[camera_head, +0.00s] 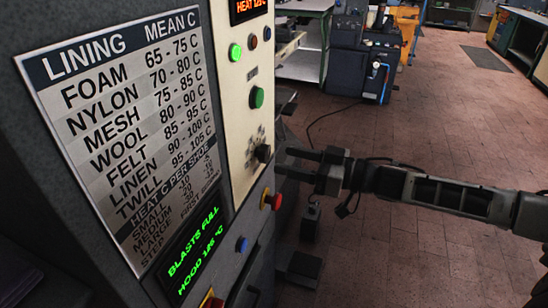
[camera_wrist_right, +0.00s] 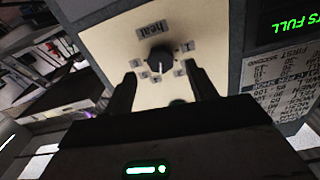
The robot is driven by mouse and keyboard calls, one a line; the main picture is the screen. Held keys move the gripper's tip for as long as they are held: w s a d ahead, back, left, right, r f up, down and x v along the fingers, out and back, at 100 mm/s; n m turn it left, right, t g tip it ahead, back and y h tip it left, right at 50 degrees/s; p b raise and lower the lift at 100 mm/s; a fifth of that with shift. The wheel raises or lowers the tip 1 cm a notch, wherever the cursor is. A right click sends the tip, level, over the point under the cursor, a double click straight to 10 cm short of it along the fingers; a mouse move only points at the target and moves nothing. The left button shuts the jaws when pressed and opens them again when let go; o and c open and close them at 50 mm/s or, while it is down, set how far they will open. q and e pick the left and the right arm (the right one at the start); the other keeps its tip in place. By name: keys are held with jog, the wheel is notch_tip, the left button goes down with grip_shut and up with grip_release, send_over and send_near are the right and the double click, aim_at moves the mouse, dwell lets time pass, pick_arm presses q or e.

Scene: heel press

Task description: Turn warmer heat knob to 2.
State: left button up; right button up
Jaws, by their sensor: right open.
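The heat knob (camera_head: 262,153) is a black dial on the cream panel of the machine. In the right wrist view the knob (camera_wrist_right: 160,59) sits below a "heat" label, ringed by small number tags. Its white pointer mark points down in that picture; the tags are too small to read surely. My right gripper (camera_head: 283,162) is open in front of the panel. In the right wrist view its two fingers (camera_wrist_right: 163,76) stand apart, one on each side below the knob, with nothing between them. I cannot tell any contact. My left gripper is not in view.
A lining chart (camera_head: 125,120) covers the machine's left face. A green display (camera_head: 195,250) reads "BLASTS FULL" and "HOOD 106 °C". Open floor (camera_head: 440,130) lies right.

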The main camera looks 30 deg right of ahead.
aim_at(268, 155)
jog(key=shift+x, duration=2.25)
jog(key=c, duration=1)
